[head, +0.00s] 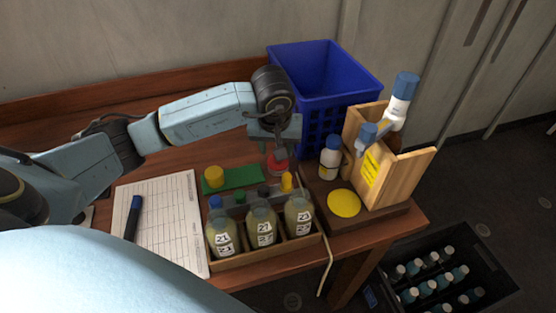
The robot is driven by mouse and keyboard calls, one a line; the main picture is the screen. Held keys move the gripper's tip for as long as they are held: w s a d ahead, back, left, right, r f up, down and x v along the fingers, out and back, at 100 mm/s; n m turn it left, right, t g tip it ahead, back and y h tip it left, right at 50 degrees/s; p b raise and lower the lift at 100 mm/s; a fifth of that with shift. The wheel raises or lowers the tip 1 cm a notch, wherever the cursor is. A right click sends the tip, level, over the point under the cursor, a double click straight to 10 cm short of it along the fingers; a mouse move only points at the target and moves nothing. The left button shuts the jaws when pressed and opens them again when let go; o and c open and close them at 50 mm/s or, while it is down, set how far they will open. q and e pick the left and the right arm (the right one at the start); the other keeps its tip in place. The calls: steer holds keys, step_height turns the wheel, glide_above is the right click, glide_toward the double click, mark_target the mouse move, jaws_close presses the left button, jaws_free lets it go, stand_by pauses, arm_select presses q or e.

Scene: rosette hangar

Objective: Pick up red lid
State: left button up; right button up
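The red lid (277,165) is a small red disc behind the wooden bottle rack, at the right end of the green mat. My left gripper (276,153) points down right over it, with the fingertips at or very near the lid. The fingers partly cover the lid, and I cannot tell whether they are closed on it or apart. My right gripper is not in the head view.
A wooden rack (268,257) holds three labelled bottles. A green mat (240,178) carries a yellow lid (214,176). A blue basket (325,80) stands behind, and a wooden stand (405,180) with a blue-and-white device stands right. A clipboard sheet (165,215) lies left.

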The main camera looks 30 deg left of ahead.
arm_select(q)
steer(key=x, duration=0.3)
steer(key=shift+w+d+f, duration=0.1)
steer(key=shift+d, duration=0.05)
steer(key=shift+c, duration=0.2)
jaws_close()
